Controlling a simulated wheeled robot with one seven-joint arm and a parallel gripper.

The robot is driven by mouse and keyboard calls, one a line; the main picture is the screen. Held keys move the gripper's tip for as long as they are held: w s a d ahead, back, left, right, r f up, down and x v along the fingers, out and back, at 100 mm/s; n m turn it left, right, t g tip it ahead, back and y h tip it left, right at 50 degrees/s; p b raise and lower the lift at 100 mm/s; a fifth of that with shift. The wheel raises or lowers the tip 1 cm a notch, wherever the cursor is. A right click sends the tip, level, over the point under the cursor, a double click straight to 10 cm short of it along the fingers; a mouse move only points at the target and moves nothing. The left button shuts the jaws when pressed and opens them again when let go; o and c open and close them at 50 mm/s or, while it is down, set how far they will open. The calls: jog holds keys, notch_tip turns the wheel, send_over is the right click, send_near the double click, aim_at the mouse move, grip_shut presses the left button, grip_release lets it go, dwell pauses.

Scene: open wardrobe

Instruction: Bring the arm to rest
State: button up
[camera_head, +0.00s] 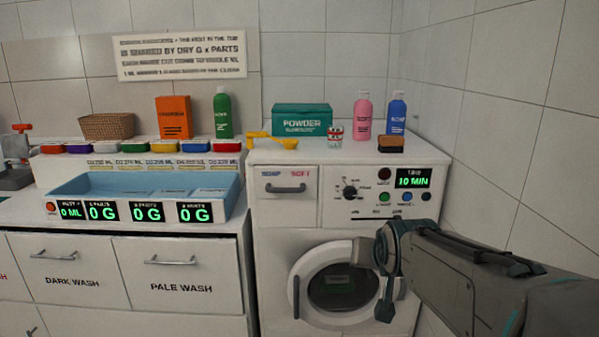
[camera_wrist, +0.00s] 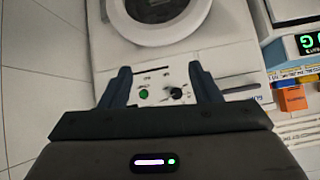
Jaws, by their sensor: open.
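My gripper (camera_head: 372,258) is at the right in the head view, on my arm reaching in from the lower right. It is in front of the washing machine (camera_head: 285,225) and overlaps the right side of its door in the picture. The wrist view shows the two dark fingers of my gripper (camera_wrist: 162,78) spread apart with nothing held between them. The machine's control panel, with a green button (camera_wrist: 144,94) and a dark knob (camera_wrist: 177,92), shows between and below the fingertips. I cannot tell the exact distance from the fingers to the machine.
The washer top holds a powder box (camera_head: 302,118), yellow scoop (camera_head: 272,140), pink bottle (camera_head: 363,115), blue bottle (camera_head: 397,114) and brown block (camera_head: 391,145). A blue tray (camera_head: 140,187) lies on the left counter. A tiled wall (camera_head: 520,120) stands at the right.

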jog(key=s+r+g+p, duration=0.1)
jog(key=s+g+p, duration=0.2)
jog(key=s+p, duration=0.3)
jog(key=s+r+n+g+p, duration=0.1)
jog(key=s+g+p, duration=0.3)
jog(key=s, duration=0.8)
jog(key=shift+s+r+n+p, duration=0.35)
jog(key=shift+r+p, duration=0.4)
jog(key=shift+p, duration=0.4)
jog(key=shift+d, duration=0.15)
jog(key=shift+c, duration=0.4)
